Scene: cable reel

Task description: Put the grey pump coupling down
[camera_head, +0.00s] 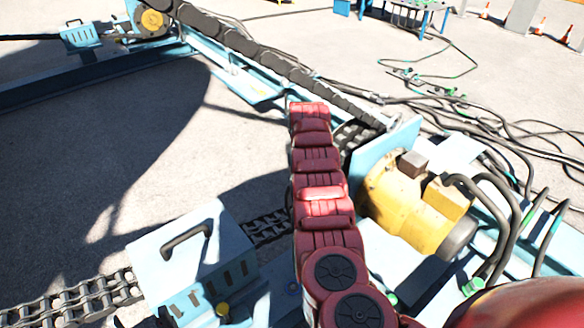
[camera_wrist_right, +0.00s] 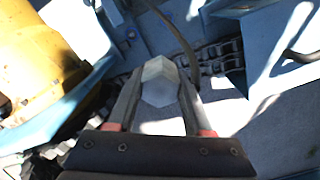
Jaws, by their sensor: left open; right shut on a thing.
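The grey pump coupling (camera_wrist_right: 160,82) shows in the right wrist view as a pale, faceted piece between the finger ends. My right gripper (camera_wrist_right: 158,88) is shut on it, with one dark finger on each side. What lies directly under the coupling is hidden, so I cannot tell if it touches anything. In the head view a long red segmented body fills the middle, and I cannot make out the coupling or my right gripper there. I cannot pick out my left gripper in either view.
A yellow motor (camera_head: 408,205) stands right of centre in the head view. A light blue box (camera_head: 193,258) with a black handle stands lower left, beside a chain (camera_head: 88,298). Dark hoses (camera_head: 508,220) run at the right.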

